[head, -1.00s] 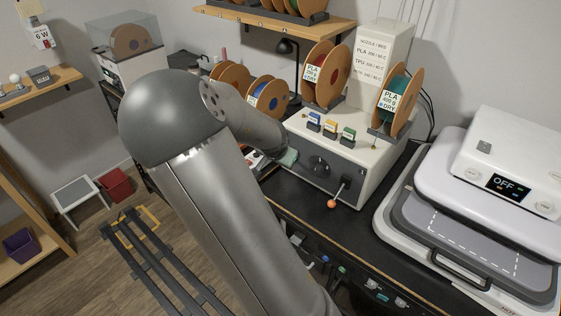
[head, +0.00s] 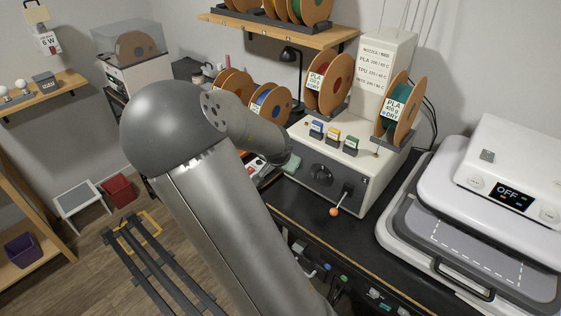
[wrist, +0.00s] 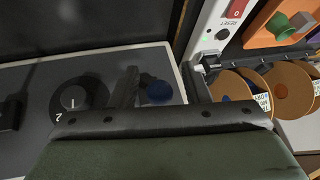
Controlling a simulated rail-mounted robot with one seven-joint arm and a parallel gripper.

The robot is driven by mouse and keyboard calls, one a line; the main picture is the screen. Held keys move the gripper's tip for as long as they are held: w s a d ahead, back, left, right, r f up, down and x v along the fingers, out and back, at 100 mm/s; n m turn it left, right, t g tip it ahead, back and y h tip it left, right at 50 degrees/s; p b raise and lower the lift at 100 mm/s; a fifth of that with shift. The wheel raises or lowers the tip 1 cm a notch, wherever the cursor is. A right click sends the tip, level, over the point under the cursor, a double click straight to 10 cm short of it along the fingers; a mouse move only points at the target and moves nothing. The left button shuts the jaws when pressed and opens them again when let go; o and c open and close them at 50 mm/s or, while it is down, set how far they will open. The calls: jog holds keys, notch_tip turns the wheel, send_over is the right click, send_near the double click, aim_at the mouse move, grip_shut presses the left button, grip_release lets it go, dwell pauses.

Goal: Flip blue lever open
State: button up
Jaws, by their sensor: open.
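The blue lever's round blue knob (wrist: 160,92) shows in the wrist view, close to the grey front panel (wrist: 38,82) of the filament machine. My gripper (wrist: 163,88) is open, with one dark finger on each side of the knob. I cannot tell whether either finger touches it. The lever's stem is not clearly visible. In the head view, my forearm hides the knob and most of my gripper. The machine's panel there shows a black dial (head: 321,174) and a lever with an orange ball (head: 334,211). The dial also shows in the wrist view (wrist: 75,97).
Blue (head: 317,130), yellow (head: 333,136) and green (head: 351,144) clips sit on top of the machine, near spools. A white heat press (head: 515,165) stands to the right. In the wrist view, a white box with a red switch (wrist: 236,9) and spools lie right of my gripper.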

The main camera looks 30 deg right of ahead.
jog(key=p+v, duration=0.1)
jog(key=v, duration=1.6)
jog(key=shift+r, duration=0.2)
jog(key=shift+f, duration=0.1)
jog(key=s+a+f+n+g+y+b, duration=0.1)
jog(key=s+a+f+n+g+y, duration=0.2)
jog(key=f, duration=0.4)
jog(key=s+a+f+n+g+y+b, duration=0.1)
jog(key=s+a+f+y, duration=0.2)
jog(key=f, duration=0.4)
jog(key=s+a+r+n+h+b, duration=0.1)
jog(key=s+a+r+n, duration=0.3)
jog(key=s+a+n, duration=0.5)
jog(key=s+a+b, duration=0.1)
jog(key=s, duration=0.1)
jog(key=shift+s, duration=0.4)
jog(key=shift+a+r, duration=0.15)
jog(key=shift+a, duration=0.05)
